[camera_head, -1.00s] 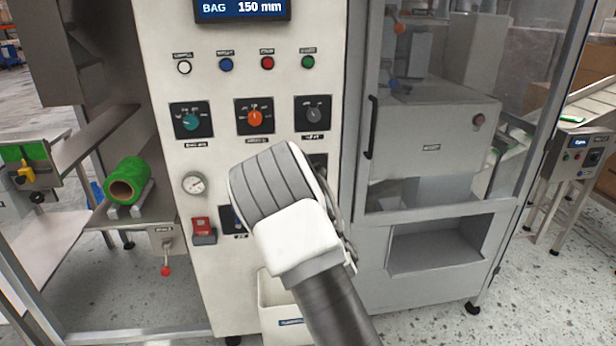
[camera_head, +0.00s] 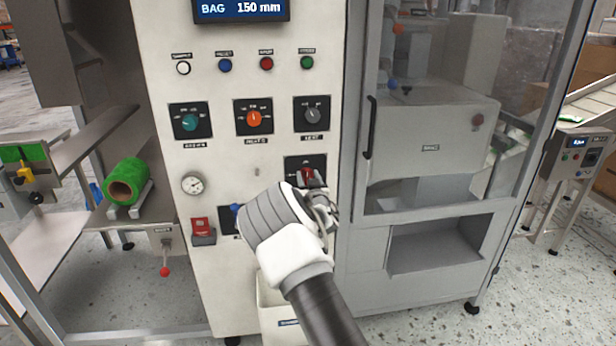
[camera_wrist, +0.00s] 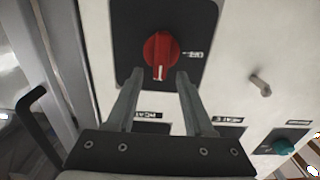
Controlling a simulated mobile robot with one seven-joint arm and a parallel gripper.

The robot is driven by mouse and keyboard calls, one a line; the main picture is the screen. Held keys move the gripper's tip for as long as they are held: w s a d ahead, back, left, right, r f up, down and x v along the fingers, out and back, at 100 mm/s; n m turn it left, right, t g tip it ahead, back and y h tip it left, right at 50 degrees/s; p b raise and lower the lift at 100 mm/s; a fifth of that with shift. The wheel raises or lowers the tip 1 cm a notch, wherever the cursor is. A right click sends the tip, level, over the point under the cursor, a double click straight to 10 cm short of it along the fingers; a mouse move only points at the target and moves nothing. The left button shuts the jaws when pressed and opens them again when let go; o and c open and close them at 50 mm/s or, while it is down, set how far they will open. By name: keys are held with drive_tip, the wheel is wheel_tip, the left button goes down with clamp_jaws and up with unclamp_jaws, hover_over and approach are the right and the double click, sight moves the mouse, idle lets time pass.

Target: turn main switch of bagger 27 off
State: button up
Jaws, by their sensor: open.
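The red rotary switch (camera_head: 307,173) sits on a black plate at the right of the cream panel, below the grey knob. In the wrist view the red knob (camera_wrist: 162,52) shows large, with its white mark pointing down the picture. A label on the plate beside it is partly readable. My gripper (camera_wrist: 158,76) is open, with one finger on each side of the knob's lower end. I cannot tell whether the fingers touch it. In the head view my wrist hides part of the panel just below the switch.
Above are a teal knob (camera_head: 190,122), an orange knob (camera_head: 254,118) and a grey knob (camera_head: 312,115). A gauge (camera_head: 193,184) and a red guarded switch (camera_head: 201,226) are at the left. The glazed door's black handle (camera_head: 370,127) stands out at the right.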

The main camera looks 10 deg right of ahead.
drive_tip(key=shift+w, duration=0.45)
clamp_jaws()
